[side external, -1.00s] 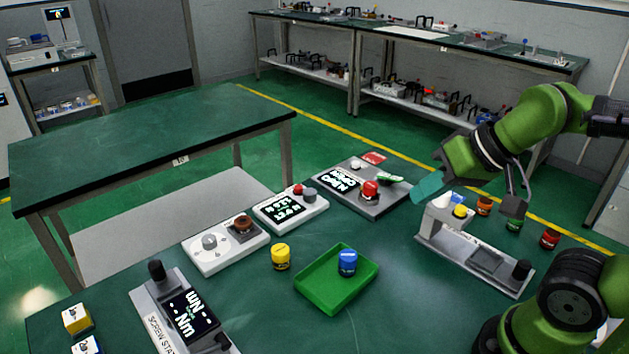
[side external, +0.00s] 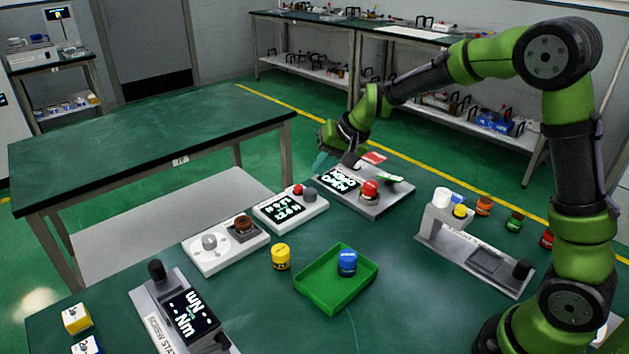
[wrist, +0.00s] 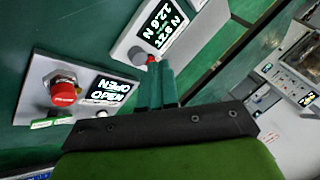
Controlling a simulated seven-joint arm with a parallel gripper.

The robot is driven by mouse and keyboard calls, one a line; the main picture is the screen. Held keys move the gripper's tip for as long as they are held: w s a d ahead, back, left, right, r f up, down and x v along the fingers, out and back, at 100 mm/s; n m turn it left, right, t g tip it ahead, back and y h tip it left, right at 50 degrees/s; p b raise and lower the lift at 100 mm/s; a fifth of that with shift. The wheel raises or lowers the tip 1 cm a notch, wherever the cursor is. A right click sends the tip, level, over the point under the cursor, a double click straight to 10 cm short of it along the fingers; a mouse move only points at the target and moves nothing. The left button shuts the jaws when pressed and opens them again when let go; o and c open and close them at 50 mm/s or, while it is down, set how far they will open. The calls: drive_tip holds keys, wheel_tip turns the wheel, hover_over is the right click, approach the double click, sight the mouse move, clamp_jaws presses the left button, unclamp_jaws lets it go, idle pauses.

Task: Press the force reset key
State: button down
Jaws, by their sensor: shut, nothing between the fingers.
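The white force unit (side external: 306,215) has a display with an N reading, a small red key (side external: 298,190) and a grey cylinder (side external: 309,195) at its far edge. In the wrist view the force unit (wrist: 122,50) shows "12.6 N" on its display, and its red key (wrist: 152,58) is partly hidden at my fingertips. My gripper (side external: 320,161) is shut and empty, its teal fingers pointing down above the far side of the force unit. The fingers also show in the wrist view (wrist: 155,68). I cannot tell whether they touch the key; the side view suggests a gap.
A grey unit (side external: 395,204) with an "OPEN" display and a large red button (side external: 370,188) stands just right of my gripper. A white knob unit (side external: 222,262), yellow jar (side external: 281,257), green tray (side external: 308,297) with a blue jar (side external: 347,262) and grey stand (side external: 440,247) stand nearer.

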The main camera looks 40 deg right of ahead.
drive_tip(key=t+h, duration=0.1)
hover_over(302, 188)
drive_tip(key=s+a, duration=0.1)
drive_tip(key=s, duration=0.2)
wheel_tip(302, 188, down, 4)
drive_tip(key=shift+w+r+m, duration=0.1)
drive_tip(key=shift+w+m, duration=0.05)
drive_tip(key=shift+m, duration=0.15)
drive_tip(key=shift+t, duration=0.9)
drive_tip(key=w+r, duration=0.1)
drive_tip(key=w+d+r, duration=0.1)
drive_tip(key=w, duration=0.1)
drive_tip(key=shift+r, duration=0.3)
drive_tip(key=shift+f, duration=0.1)
drive_tip(key=shift+f, duration=4.3)
drive_tip(key=shift+f, duration=0.1)
drive_tip(key=shift+f, duration=0.35)
